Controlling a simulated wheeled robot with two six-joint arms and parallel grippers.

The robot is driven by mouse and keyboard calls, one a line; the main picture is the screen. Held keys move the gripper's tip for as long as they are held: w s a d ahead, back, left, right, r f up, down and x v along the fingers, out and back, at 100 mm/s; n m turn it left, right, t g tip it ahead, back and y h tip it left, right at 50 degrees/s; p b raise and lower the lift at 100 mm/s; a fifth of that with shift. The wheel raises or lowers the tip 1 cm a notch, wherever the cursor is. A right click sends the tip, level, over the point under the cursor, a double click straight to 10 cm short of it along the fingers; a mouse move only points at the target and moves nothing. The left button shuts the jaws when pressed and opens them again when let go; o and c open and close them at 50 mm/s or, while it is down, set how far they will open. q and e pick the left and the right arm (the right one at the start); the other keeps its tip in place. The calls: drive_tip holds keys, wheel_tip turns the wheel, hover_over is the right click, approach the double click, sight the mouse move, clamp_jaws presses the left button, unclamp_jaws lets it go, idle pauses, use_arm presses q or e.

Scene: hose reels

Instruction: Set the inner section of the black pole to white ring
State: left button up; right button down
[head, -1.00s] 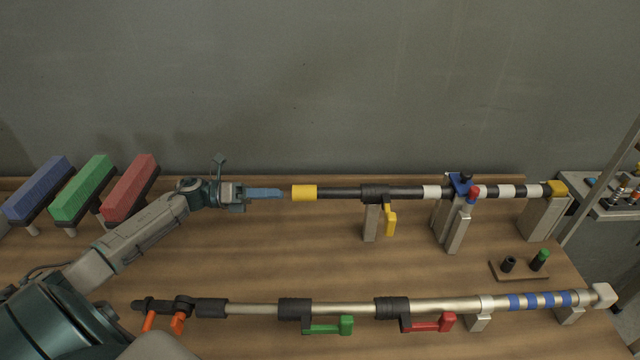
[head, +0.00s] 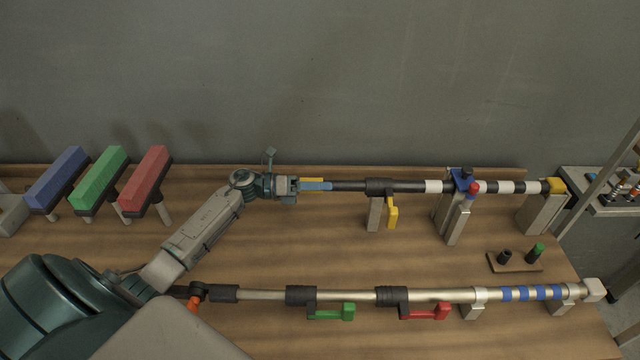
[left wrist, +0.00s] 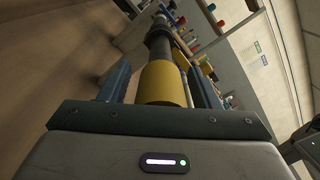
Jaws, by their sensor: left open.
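The black pole (head: 350,187) lies level along the back of the table. Its left end has a yellow cap (left wrist: 162,83). A black clamp with a yellow lever (head: 392,212) sits around its middle. White rings (head: 433,187) show to the right of the clamp, on both sides of a blue clamp (head: 461,181). My left gripper (head: 316,186) is at the pole's left end. In the left wrist view its open fingers stand on either side of the yellow cap. No grip on the cap is seen. My right gripper is not in view.
A silver pole (head: 440,295) with green and red levers lies nearer the front. Blue, green and red blocks (head: 146,178) stand on posts at the left. A small board with two pegs (head: 515,266) lies at the right.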

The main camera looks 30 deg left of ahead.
use_arm(q)
drive_tip(key=shift+c, duration=0.3)
clamp_jaws()
drive_tip(key=shift+s+a+f+b, duration=0.15)
drive_tip(key=shift+s+a+b, duration=0.1)
drive_tip(key=shift+a+b, duration=0.2)
drive_tip(key=b+v, duration=0.3)
drive_tip(key=v, duration=0.4)
drive_tip(key=shift+o, duration=0.3)
unclamp_jaws()
